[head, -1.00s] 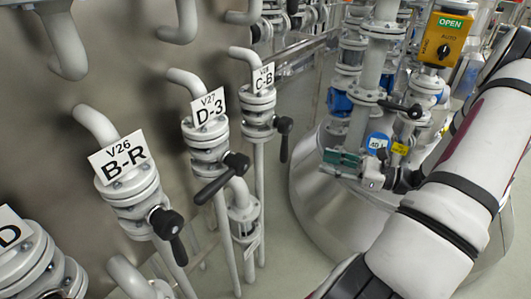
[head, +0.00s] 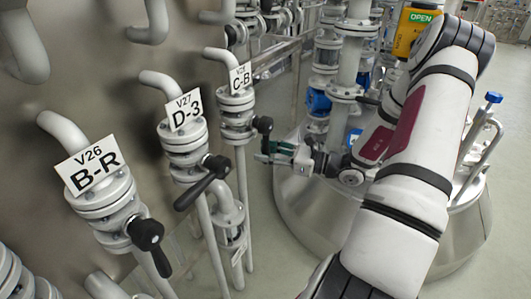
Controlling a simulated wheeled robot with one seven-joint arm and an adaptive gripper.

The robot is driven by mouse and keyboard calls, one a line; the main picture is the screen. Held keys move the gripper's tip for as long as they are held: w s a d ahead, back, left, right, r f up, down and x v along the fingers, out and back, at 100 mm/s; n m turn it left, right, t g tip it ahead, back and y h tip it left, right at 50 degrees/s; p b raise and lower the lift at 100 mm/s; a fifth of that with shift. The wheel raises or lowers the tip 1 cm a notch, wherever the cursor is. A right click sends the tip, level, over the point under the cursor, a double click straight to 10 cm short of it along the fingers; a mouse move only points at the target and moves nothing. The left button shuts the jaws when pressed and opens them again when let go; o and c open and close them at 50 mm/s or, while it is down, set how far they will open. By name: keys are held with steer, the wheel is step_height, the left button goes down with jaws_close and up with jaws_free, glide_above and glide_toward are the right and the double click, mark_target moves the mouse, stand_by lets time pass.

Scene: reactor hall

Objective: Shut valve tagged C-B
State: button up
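The valve tagged C-B (head: 237,110) is the farthest of the row of tagged valves, on a vertical pipe in the head view. Its black lever (head: 263,126) hangs downward from a round hub on its right side. My gripper (head: 266,152), with green fingers, points left at the lower part of this lever. The fingers look spread apart, one above the other. The lever's lower end is partly hidden at the fingers, and I cannot tell whether they touch it.
Valve D-3 (head: 183,150), its lever slanting down-left, stands nearer. Valve B-R (head: 104,203), its lever pointing downward, is nearer still. A steel vessel (head: 306,205) with pipework stands behind my arm. A yellow box marked OPEN (head: 413,30) is at the top right.

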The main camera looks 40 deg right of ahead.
steer(key=shift+w+a, duration=0.1)
steer(key=shift+w, duration=0.1)
jaws_close()
steer(key=shift+a, duration=0.15)
steer(key=s+a+r+m+t+h+p, duration=0.2)
steer(key=a+r+m+p, duration=0.6)
steer(key=m+p, duration=0.7)
steer(key=shift+s+r+m+t, duration=0.5)
steer(key=shift+m+t, duration=0.4)
steer(key=shift+m, duration=1.7)
